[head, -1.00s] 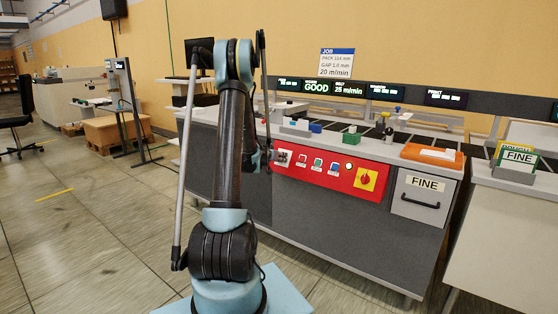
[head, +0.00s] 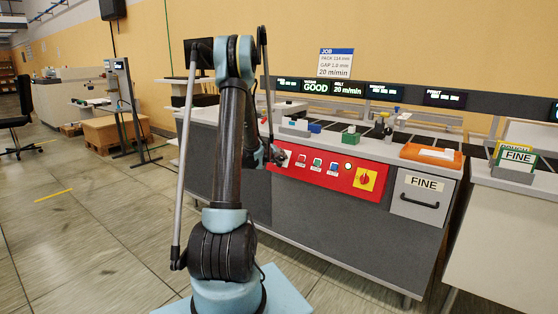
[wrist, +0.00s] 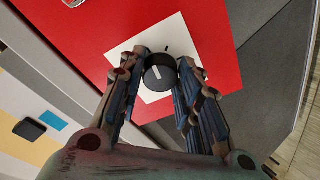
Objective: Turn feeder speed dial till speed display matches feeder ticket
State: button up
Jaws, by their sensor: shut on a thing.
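The feeder speed dial (wrist: 160,74) is a round black knob with a white pointer mark, on a white plate (wrist: 185,33) of the red panel. My gripper (wrist: 161,75) is shut on the dial, with one finger on each side of it. In the head view my gripper (head: 277,156) is at the left end of the red panel (head: 318,177), and the dial is hidden there. The feeder ticket (head: 336,63), headed JOB, hangs on the wall above and also reads 20 m/min.
An orange tray (head: 432,155) lies on the machine top.

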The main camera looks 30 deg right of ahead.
jog(key=shift+w+a+n, duration=0.1)
jog(key=shift+w+n, duration=0.15)
jog(key=shift+n, duration=0.35)
jog(key=o, duration=1)
jog(key=shift+w+a, duration=0.1)
jog(key=shift+o, duration=0.2)
jog(key=shift+s, duration=0.2)
jog(key=shift+s, duration=0.1)
jog(key=v, duration=1.1)
jog(key=shift+a+r, duration=0.2)
jog(key=shift+r, duration=0.1)
